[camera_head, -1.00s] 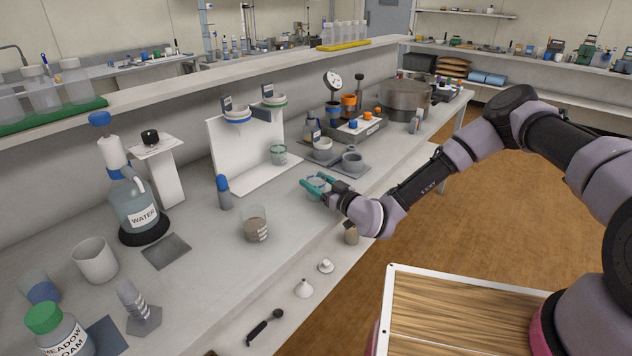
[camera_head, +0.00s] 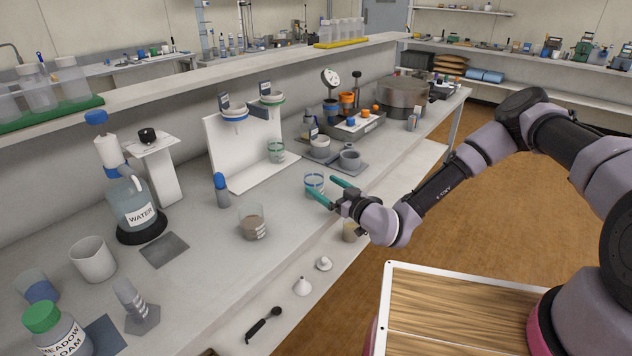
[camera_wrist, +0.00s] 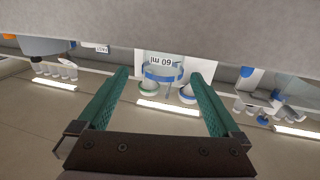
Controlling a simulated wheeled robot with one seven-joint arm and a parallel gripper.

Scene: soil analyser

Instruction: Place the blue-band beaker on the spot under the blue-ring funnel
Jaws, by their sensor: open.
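The blue-band beaker (camera_head: 314,184), clear glass, stands upright on the bench near its front edge. My gripper (camera_head: 329,189) is open and empty just to its right, fingers pointing toward it. In the wrist view, which is upside down, the beaker (camera_wrist: 163,74) shows its blue band and "60 ml" mark ahead between my open fingertips (camera_wrist: 159,75). The blue-ring funnel (camera_head: 234,115) hangs on the left of the white stand (camera_head: 213,150). The stand's base below that funnel looks bare. A green-band beaker (camera_head: 276,151) stands below the green-ring funnel (camera_head: 272,98).
A beaker of soil (camera_head: 253,223) and a blue-capped grey cylinder (camera_head: 221,190) stand left of the blue-band beaker. Bench surface between the blue-band beaker and the stand is mostly clear.

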